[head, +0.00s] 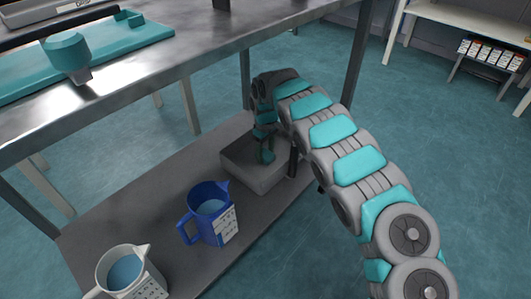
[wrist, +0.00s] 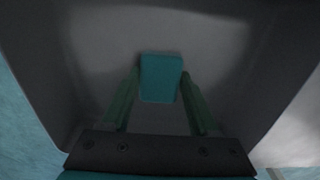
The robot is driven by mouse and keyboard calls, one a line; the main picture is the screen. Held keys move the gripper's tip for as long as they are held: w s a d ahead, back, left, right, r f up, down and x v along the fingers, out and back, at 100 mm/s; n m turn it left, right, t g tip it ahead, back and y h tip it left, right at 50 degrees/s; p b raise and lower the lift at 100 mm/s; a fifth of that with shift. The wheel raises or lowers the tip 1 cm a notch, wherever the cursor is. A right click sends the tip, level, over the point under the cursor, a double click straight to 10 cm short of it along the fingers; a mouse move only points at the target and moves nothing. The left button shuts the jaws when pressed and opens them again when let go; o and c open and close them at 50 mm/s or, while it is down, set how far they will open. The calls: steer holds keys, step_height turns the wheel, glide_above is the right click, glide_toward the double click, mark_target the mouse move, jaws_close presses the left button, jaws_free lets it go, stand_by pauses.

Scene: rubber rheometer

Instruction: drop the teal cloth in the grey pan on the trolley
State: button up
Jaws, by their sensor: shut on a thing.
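The teal cloth (wrist: 160,78) shows in the wrist view as a small teal block. It sits between the two green fingers of my gripper (wrist: 162,90), which is shut on it. The grey pan (head: 243,178) stands on the lower shelf of the trolley (head: 130,225) in the head view. Its inside (wrist: 215,35) fills most of the wrist view, behind the cloth. My gripper (head: 266,155) points down into the pan in the head view. I cannot tell whether the cloth touches the pan floor.
A blue jug (head: 209,205) and a white jug (head: 130,275), both with blue contents, stand on the shelf nearer the front. The trolley's upper shelf (head: 210,55) is above, carrying a teal tray (head: 125,55). A trolley leg (head: 358,60) rises near my arm.

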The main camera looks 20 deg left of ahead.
mark_target(265, 154)
steer(key=shift+f, duration=0.1)
steer(key=o, duration=1.3)
step_height(265, 154, up, 12)
steer(key=shift+r+p, duration=0.1)
steer(key=shift+p, duration=0.8)
